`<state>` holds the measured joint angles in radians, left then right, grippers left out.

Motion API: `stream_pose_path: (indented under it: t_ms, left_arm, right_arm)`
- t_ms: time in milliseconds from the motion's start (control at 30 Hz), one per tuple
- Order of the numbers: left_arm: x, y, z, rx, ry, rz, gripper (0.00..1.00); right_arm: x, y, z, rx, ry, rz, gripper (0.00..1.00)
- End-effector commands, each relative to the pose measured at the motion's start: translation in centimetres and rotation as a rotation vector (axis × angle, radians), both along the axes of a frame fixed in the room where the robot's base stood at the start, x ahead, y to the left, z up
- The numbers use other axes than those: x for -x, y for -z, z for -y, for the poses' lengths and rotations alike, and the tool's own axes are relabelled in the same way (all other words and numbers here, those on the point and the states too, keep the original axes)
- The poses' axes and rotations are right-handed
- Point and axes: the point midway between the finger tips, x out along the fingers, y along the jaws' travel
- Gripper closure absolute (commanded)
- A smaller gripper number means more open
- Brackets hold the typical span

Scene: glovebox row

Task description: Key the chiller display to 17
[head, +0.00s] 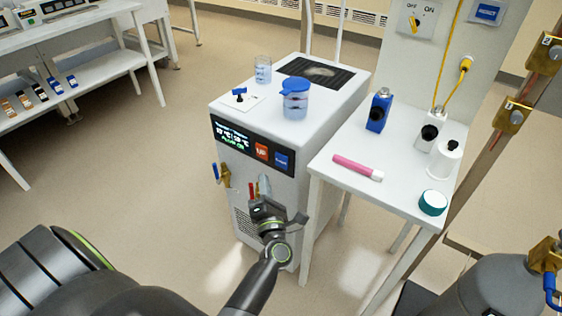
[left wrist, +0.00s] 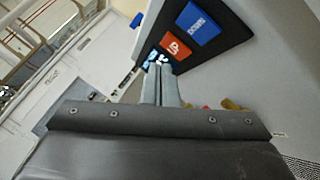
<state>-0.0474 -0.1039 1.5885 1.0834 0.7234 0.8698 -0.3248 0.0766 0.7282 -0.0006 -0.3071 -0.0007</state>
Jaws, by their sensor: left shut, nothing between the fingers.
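The chiller (head: 286,210) is a white cabinet with a black front panel. Its lit display (head: 233,138) shows green and white characters, too small to read surely. To the right of the display are the orange UP button (head: 261,152) and the blue DOWN button (head: 282,161). In the left wrist view, the UP button (left wrist: 177,45) lies just beyond the fingertips and the DOWN button (left wrist: 203,25) lies above it. My left gripper (head: 263,181) is shut and empty, in front of the cabinet below the buttons; I see no clear contact. My right gripper is not in view.
A blue-lidded jar (head: 295,102) and a clear beaker (head: 263,70) stand on the chiller.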

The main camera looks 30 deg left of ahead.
Motion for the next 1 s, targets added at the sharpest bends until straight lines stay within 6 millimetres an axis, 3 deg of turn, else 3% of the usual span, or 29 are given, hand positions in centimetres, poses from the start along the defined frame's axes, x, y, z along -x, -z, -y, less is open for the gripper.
stream_pose_path:
  t_ms: [633,1000]
  left_arm:
    - [0.1,0.2,-0.1,-0.017,-0.001,0.001,1.0]
    - [2.6,1.0,-1.0,-0.356,-0.004,0.029,1.0]
  right_arm:
    - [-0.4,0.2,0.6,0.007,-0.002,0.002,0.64]
    - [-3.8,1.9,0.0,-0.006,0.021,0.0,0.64]
